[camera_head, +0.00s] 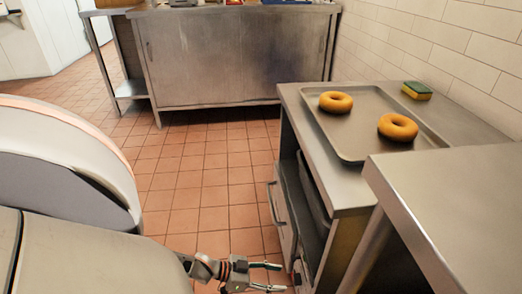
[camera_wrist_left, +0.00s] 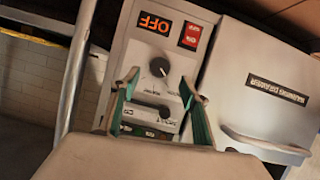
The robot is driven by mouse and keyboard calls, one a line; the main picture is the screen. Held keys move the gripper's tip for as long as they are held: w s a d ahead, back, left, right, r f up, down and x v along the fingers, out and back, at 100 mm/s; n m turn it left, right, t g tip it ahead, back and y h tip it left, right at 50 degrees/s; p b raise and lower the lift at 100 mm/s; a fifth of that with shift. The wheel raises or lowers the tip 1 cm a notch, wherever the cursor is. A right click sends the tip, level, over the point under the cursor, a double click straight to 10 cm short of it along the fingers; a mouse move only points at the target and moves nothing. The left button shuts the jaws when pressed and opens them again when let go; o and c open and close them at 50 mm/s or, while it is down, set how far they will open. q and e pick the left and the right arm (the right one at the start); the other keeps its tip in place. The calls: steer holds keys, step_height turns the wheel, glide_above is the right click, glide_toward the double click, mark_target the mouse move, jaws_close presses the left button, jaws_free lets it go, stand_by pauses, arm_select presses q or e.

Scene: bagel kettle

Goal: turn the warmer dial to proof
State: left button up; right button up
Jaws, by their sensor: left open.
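The warmer's control panel (camera_wrist_left: 144,50) shows upside down in the left wrist view. It has a round black dial (camera_wrist_left: 158,67), an orange display reading OFF (camera_wrist_left: 154,24) and a red switch (camera_wrist_left: 190,36). The dial's small markings are too blurred to read. My left gripper (camera_wrist_left: 159,84) is open and empty, its green-padded fingers reaching toward the panel on either side of the dial in the picture. I cannot tell whether they touch it. In the head view my left gripper (camera_head: 279,277) is low beside the counter's front. My right gripper is not in view.
A drawer front labelled as a warming drawer (camera_wrist_left: 265,85) sits beside the panel. Another steel counter edge (camera_head: 400,205) is close at right. Tiled floor (camera_head: 205,180) is clear.

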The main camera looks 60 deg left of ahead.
arm_select(q)
steer(key=v, duration=0.6)
steer(key=shift+s, duration=0.15)
steer(key=shift+r, duration=0.15)
